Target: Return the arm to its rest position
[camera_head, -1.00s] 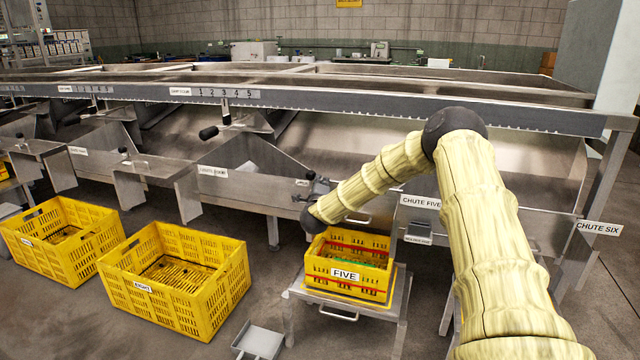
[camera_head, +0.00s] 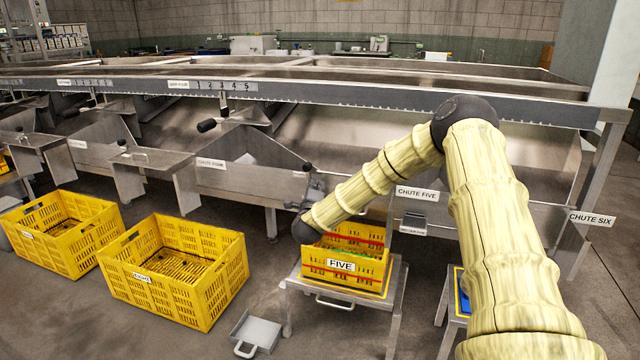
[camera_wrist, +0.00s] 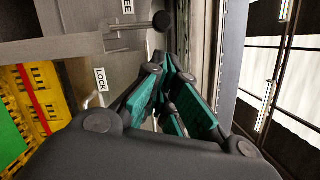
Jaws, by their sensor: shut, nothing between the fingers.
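My arm reaches in from the right in the head view and bends at a dark elbow. Its wrist end hangs just above and left of the yellow crate labelled FIVE (camera_head: 341,279), in front of the chutes. My gripper (camera_wrist: 172,75) shows in the wrist view with its teal-padded fingers together and nothing between them. In the head view it is small and partly hidden near the chute's handle. The crate FIVE stands on a metal stand (camera_head: 340,302), and green contents show inside it. Its yellow wall also shows at the left of the wrist view (camera_wrist: 40,90).
The steel sizer frame with its chutes, including the CHUTE FIVE sign (camera_head: 417,194) and CHUTE SIX sign (camera_head: 592,218), stands close behind my arm. Two larger yellow crates (camera_head: 190,300) (camera_head: 50,258) sit on the floor at left. A metal scoop-like tray (camera_head: 258,334) lies in front.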

